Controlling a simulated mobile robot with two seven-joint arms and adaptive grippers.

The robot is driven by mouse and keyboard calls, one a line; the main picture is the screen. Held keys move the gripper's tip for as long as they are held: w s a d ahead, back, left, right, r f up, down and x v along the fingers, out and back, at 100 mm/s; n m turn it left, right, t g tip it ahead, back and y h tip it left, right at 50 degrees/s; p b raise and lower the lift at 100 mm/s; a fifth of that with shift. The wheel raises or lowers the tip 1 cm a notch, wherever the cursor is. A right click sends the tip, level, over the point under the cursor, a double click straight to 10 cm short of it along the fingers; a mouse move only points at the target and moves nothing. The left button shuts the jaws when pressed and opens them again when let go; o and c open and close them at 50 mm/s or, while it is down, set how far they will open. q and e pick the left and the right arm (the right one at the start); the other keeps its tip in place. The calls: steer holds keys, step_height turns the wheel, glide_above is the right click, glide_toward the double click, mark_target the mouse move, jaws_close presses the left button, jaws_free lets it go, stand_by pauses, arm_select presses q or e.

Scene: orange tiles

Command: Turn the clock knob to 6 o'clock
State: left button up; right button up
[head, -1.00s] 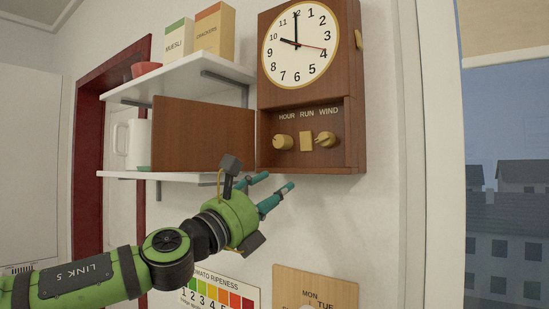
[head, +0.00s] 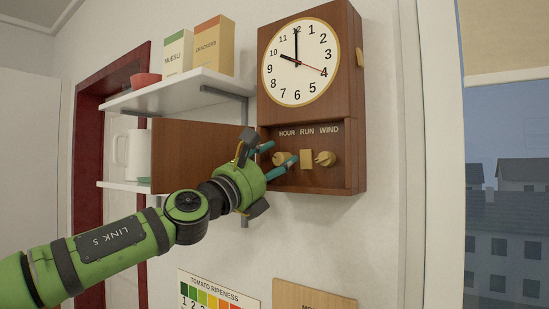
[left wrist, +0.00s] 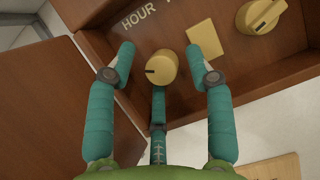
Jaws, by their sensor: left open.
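The wooden wall clock (head: 350,100) shows its hour hand near 10 and its minute hand at 12 on the white dial (head: 301,62). In its lower recess sits the yellow HOUR knob (head: 280,158), partly hidden by my gripper in the head view. In the left wrist view the round HOUR knob (left wrist: 162,67) has a dark mark on its face. My left gripper (head: 281,155) is open at the recess. In the left wrist view its teal fingers (left wrist: 160,62) stand on either side of the knob, apart from it. My right gripper is not in view.
A yellow RUN plate (head: 306,159) and a WIND knob (head: 325,158) sit right of the HOUR knob. A shelf (head: 180,82) with boxes and a brown panel (head: 190,150) stand left of the clock.

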arm_select(q)
jaws_close()
steer(key=shift+r, duration=0.1)
